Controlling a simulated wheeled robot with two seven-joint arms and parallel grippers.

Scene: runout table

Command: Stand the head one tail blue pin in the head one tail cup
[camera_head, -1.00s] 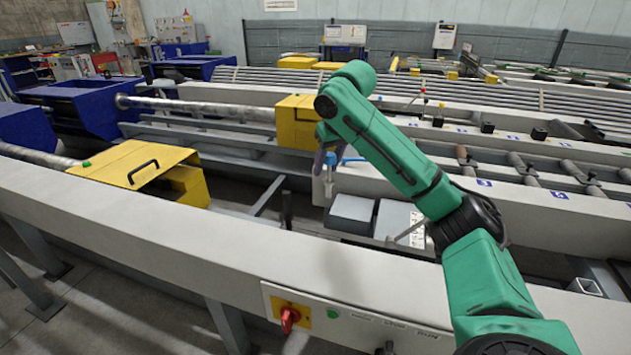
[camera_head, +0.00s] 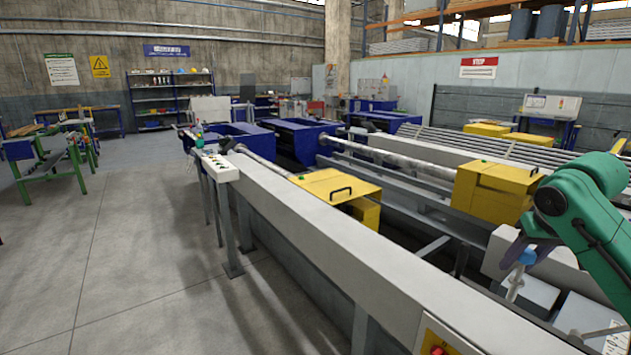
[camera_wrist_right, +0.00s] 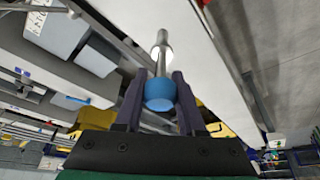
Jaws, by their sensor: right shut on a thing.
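My right gripper (camera_wrist_right: 160,95) is shut on the blue pin in the right wrist view. The pin's blue knob (camera_wrist_right: 160,94) sits between the two dark fingers, and its metal shank (camera_wrist_right: 161,55) sticks out beyond the fingertips. In the head view the right gripper (camera_head: 520,252) is at the right side, with the pin's blue part (camera_head: 527,256) beneath it and the shank pointing down. It hangs above the gap behind the long grey beam. I cannot make out the head one tail cup in these frames. My left gripper does not show.
Yellow housings (camera_head: 330,186) and another yellow housing (camera_head: 492,190) stand on the line. Grey boxes (camera_head: 530,296) lie below the pin.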

